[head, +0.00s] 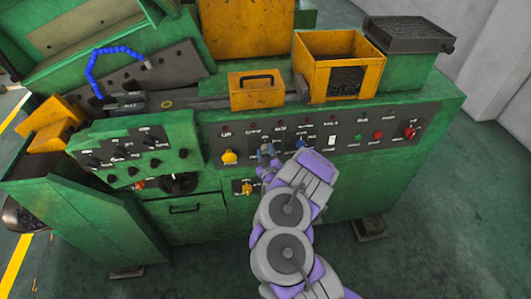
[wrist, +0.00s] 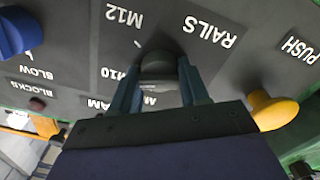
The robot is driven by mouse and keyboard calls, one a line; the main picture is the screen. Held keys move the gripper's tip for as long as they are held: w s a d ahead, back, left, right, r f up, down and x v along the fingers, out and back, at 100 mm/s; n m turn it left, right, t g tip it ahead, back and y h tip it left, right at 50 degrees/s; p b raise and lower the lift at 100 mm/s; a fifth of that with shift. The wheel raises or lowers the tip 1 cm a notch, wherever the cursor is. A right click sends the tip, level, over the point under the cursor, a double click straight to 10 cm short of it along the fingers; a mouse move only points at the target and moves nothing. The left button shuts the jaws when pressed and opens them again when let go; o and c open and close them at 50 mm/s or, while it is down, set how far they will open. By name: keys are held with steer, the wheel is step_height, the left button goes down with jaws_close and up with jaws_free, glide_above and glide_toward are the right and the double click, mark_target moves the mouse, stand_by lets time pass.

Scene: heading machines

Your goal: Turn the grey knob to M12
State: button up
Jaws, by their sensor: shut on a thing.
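The grey knob (wrist: 158,62) shows in the wrist view between the two fingers of my gripper (wrist: 158,88), which is shut on it. The printed M12 mark (wrist: 124,14) is upside down above and left of the knob, with a small white tick near it. M10 (wrist: 110,73) is left of the knob, and another M label below is partly covered by a finger. I cannot tell which mark the knob points to. In the head view my gripper (head: 266,153) is at the machine's dark control panel and hides most of the knob.
A yellow knob (wrist: 272,110) is close on the right in the wrist view, and a blue knob (wrist: 14,32) is at the upper left. Red and green buttons and a white switch (head: 332,142) line the panel. A yellow open box (head: 312,73) sits on top.

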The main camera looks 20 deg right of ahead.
steer(key=shift+d+m+b, duration=0.1)
steer(key=shift+m+b, duration=0.3)
steer(key=shift+m, duration=0.6)
steer(key=m+b, duration=0.2)
steer(key=m, duration=0.1)
steer(key=shift+f+m, duration=0.2)
steer(key=shift+m, duration=0.1)
steer(key=m+b, duration=0.3)
steer(key=m, duration=0.1)
steer(key=shift+b, duration=0.4)
steer(key=shift+r+m+b, duration=0.15)
steer(key=shift+m+b, duration=0.65)
steer(key=shift+m, duration=0.1)
steer(key=shift+m, duration=0.3)
steer(key=o, duration=1)
steer(key=shift+d, duration=0.15)
steer(key=shift+o, duration=0.2)
